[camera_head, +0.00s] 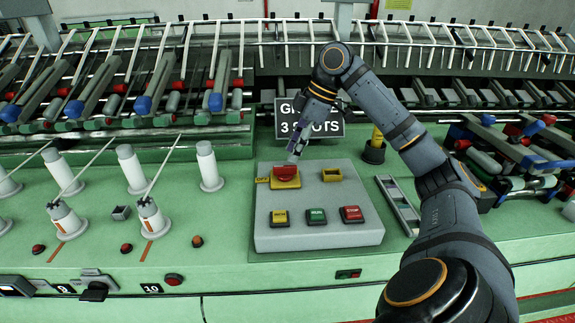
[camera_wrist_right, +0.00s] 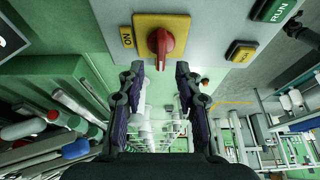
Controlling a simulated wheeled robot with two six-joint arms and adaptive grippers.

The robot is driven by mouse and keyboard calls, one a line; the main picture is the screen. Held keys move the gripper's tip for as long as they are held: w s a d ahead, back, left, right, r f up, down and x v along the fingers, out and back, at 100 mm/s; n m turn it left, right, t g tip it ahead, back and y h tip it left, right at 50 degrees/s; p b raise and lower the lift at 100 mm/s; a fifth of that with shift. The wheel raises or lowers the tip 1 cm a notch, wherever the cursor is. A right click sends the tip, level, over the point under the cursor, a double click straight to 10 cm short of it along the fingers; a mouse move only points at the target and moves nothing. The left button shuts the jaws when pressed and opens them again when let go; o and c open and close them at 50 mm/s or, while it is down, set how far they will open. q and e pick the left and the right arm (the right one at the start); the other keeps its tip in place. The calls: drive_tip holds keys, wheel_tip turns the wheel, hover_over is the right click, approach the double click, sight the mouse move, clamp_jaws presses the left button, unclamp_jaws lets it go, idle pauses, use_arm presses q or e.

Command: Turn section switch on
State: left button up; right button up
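The section switch is a red rotary knob (camera_head: 286,171) on a yellow plate at the upper left of a grey control box (camera_head: 345,236). A yellow ON label (camera_head: 262,181) sits at the plate's left edge. In the right wrist view the knob (camera_wrist_right: 161,42) is just beyond my right gripper (camera_wrist_right: 160,72), roughly centred between its two fingers. The fingers are apart, with clear space between them, and do not appear to touch the knob. In the head view the right gripper (camera_head: 295,150) is at the knob's back edge, partly hidden by its own wrist. My left gripper is not in view.
A dark sign (camera_head: 310,122) stands behind. White bobbins (camera_head: 208,166) stand to the left.

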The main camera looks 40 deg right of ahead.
sight(285, 166)
drive_tip(key=x, duration=0.4)
drive_tip(key=shift+a+f, duration=0.2)
drive_tip(key=shift+f, duration=0.15)
drive_tip(key=c, duration=0.7)
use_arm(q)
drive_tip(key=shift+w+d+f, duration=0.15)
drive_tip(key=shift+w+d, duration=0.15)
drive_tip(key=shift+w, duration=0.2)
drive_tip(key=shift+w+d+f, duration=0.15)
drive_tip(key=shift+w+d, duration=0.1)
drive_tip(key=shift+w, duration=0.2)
use_arm(e)
clamp_jaws()
